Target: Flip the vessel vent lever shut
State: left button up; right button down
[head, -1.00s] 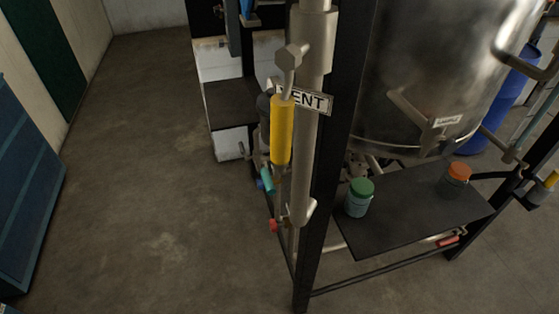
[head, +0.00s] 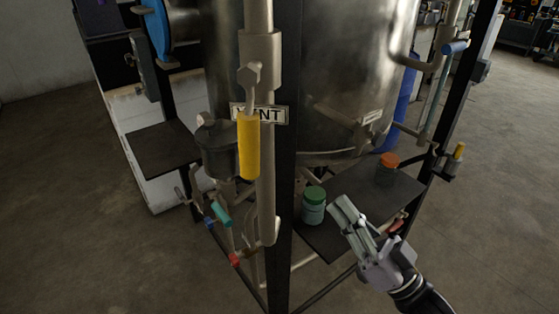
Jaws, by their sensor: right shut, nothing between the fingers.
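The vent lever has a yellow grip (head: 249,148) and hangs straight down from its grey pivot on the vertical vent pipe (head: 266,190). The white VENT label (head: 272,114) is just behind it, partly covered by the lever. My right gripper (head: 341,208) is at the lower right, well to the right of the lever and below it. Its fingers are together and empty, apart from the lever. My left gripper is not in view.
A black upright post (head: 287,230) stands right beside the vent pipe. The steel vessel (head: 340,75) is behind. Open floor lies at left.

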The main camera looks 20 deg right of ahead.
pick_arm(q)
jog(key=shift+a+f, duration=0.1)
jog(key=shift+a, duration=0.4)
pick_arm(e)
jog(key=s+a+r+n+g+y, duration=0.2)
jog(key=s+r+n+g+y, duration=0.2)
jog(key=y, duration=0.5)
jog(key=s+r+n, duration=0.2)
jog(key=s, duration=0.1)
jog(key=shift+s+r+n+g+y, duration=0.3)
jog(key=shift+r+g, duration=0.1)
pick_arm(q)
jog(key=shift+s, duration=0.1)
pick_arm(e)
jog(key=shift+a, duration=0.15)
jog(key=shift+r, duration=0.1)
jog(key=p, duration=0.5)
send_near(250, 131)
notch_tip(250, 131, up, 4)
jog(key=d, duration=0.2)
pick_arm(q)
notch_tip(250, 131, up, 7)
jog(key=p, duration=0.1)
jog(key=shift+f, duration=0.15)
pick_arm(e)
jog(key=w+a, duration=0.1)
jog(key=w+a+f, duration=0.1)
jog(key=a, duration=0.1)
jog(key=shift+w+a, duration=0.1)
jog(key=shift+w, duration=0.3)
